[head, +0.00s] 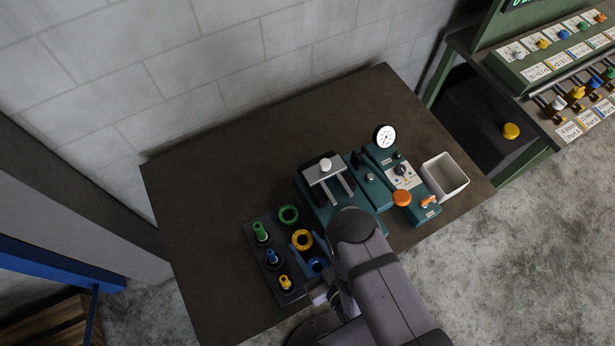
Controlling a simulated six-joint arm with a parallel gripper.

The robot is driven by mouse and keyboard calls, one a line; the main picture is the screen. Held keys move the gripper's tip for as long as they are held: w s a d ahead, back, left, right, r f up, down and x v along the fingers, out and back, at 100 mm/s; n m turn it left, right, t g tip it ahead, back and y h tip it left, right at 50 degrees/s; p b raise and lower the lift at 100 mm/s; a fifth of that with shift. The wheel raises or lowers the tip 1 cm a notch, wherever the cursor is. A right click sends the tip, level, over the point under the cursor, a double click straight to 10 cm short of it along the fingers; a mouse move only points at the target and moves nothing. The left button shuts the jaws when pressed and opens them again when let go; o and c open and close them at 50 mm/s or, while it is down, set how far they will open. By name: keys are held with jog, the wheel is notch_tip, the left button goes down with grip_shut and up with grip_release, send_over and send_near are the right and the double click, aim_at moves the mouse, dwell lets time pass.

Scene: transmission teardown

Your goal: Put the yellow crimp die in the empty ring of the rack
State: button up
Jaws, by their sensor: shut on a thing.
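I cannot tell which yellow piece is the crimp die. My gripper (319,295) is low at the rack's right edge, partly behind my arm. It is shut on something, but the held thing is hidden.
A green press (316,205) stands right of the rack, with a round gauge (385,136) and a control box (402,175). A white bin (445,176) is at the bench's right edge. The brown bench top (215,180) is clear at the back and left.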

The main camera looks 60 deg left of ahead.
aim_at(316, 264)
jog(key=o, duration=1.2)
jog(key=shift+f, duration=0.15)
jog(key=shift+c, duration=0.2)
jog(key=shift+r, duration=0.2)
jog(key=shift+d+b, duration=0.3)
jog(key=shift+d, duration=0.3)
jog(key=shift+w+d+r, duration=0.1)
jog(key=shift+d+r, duration=0.55)
jog(key=shift+d, duration=0.25)
jog(key=p+v, duration=0.1)
jog(key=p, duration=0.2)
jog(key=shift+d, duration=0.25)
jog(key=shift+d+p, duration=0.3)
jog(key=shift+d, duration=0.05)
